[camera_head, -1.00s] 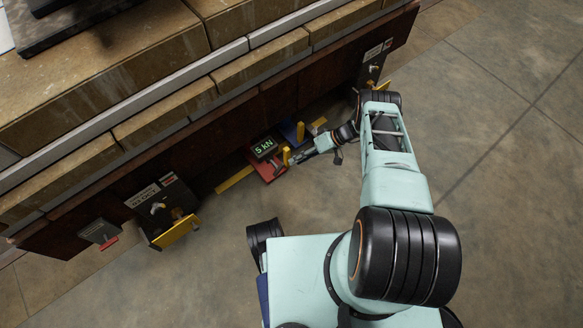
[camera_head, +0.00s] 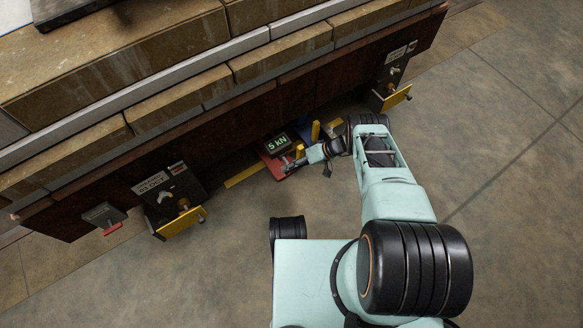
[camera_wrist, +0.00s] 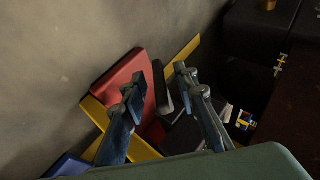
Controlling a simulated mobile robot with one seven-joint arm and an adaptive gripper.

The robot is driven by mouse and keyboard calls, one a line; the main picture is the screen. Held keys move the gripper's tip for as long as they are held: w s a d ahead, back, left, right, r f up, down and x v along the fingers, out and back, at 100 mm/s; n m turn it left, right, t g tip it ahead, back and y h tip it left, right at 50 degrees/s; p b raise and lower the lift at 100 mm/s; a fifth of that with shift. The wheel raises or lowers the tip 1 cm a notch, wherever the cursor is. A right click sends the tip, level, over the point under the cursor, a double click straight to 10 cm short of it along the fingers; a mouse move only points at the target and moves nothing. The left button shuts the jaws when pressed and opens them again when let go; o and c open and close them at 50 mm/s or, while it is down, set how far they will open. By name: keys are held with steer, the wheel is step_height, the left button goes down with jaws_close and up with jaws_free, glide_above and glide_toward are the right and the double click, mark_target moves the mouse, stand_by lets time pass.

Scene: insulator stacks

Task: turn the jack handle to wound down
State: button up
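The jack has a red plate (camera_head: 270,166) and a dark box with a green "5 kN" display (camera_head: 277,143), low at the foot of the stack. A short yellow post (camera_head: 300,152) stands beside the display; I cannot tell whether it is the jack handle. My gripper (camera_head: 289,168) is over the red plate's near edge. In the wrist view my gripper (camera_wrist: 158,78) is open, its two blue fingers apart. A dark bar (camera_wrist: 161,88) shows between and beyond the fingers, above the red plate (camera_wrist: 122,86). Contact cannot be told.
A second yellow post (camera_head: 315,131) and a blue part (camera_head: 304,128) stand just behind. Lock boxes with yellow plates (camera_head: 181,222) (camera_head: 396,98) hang left and right. A small box with a red lever (camera_head: 105,217) hangs far left. Concrete floor in front is clear.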

jaws_close()
steer(key=shift+r+p, duration=0.15)
steer(key=shift+p, duration=0.25)
